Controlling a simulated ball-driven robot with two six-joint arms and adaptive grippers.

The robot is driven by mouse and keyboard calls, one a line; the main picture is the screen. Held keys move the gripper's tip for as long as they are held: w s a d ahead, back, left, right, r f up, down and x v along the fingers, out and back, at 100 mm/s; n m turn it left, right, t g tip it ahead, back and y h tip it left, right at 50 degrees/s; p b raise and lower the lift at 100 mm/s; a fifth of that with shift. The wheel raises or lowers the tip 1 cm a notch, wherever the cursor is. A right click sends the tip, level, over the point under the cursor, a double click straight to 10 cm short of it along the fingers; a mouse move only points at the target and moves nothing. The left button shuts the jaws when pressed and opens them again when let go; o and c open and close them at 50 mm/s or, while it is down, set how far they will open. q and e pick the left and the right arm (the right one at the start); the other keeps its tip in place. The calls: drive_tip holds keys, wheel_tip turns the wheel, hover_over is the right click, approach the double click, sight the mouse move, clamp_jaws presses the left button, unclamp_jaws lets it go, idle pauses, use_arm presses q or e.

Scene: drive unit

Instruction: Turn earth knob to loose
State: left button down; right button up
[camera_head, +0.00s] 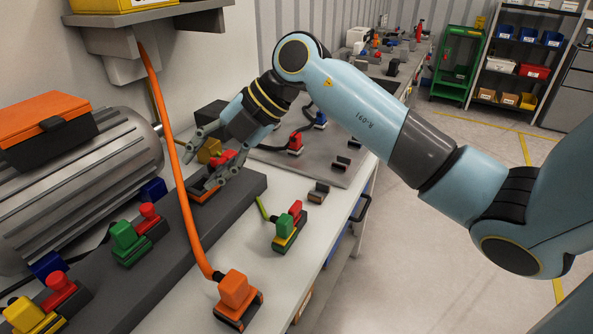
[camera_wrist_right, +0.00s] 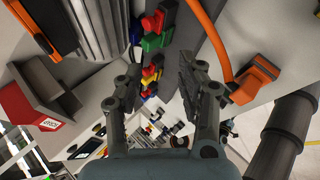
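My right gripper (camera_head: 214,160) is open above a small connector unit on the dark grey rail (camera_head: 258,182). This unit has a yellow block (camera_head: 209,150), a red knob (camera_head: 220,158) and an orange-edged base (camera_head: 203,192). The spread fingers partly hide it, and I cannot tell whether they touch it. In the right wrist view the open fingers (camera_wrist_right: 160,85) show a gap, with red, green and yellow blocks (camera_wrist_right: 152,43) beyond. No readable label shows which knob is the earth one. My left gripper is not in view.
An orange cable (camera_head: 178,160) hangs down to an orange plug (camera_head: 234,290). More units with a green block (camera_head: 126,238) and a yellow block (camera_head: 23,313) stand along the rail. A loose unit (camera_head: 287,228) sits on the bench.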

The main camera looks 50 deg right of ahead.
drive_tip(key=s+d+f+m+g+h, duration=0.25)
drive_tip(key=d+f+h, duration=0.2)
drive_tip(key=d, duration=0.45)
drive_tip(key=m+g+h+b, duration=0.1)
drive_tip(key=g+h, duration=0.2)
approach(297, 203)
wheel_tip(297, 203, down, 4)
drive_tip(key=b, duration=0.5)
drive_tip(key=shift+w+d+f, duration=0.1)
drive_tip(key=shift+w+f, duration=0.05)
drive_tip(key=shift+f, duration=0.05)
wheel_tip(297, 203, down, 4)
drive_tip(key=shift+r+b, duration=0.1)
drive_tip(key=shift+b, duration=0.45)
drive_tip(key=shift+f, duration=0.4)
clamp_jaws()
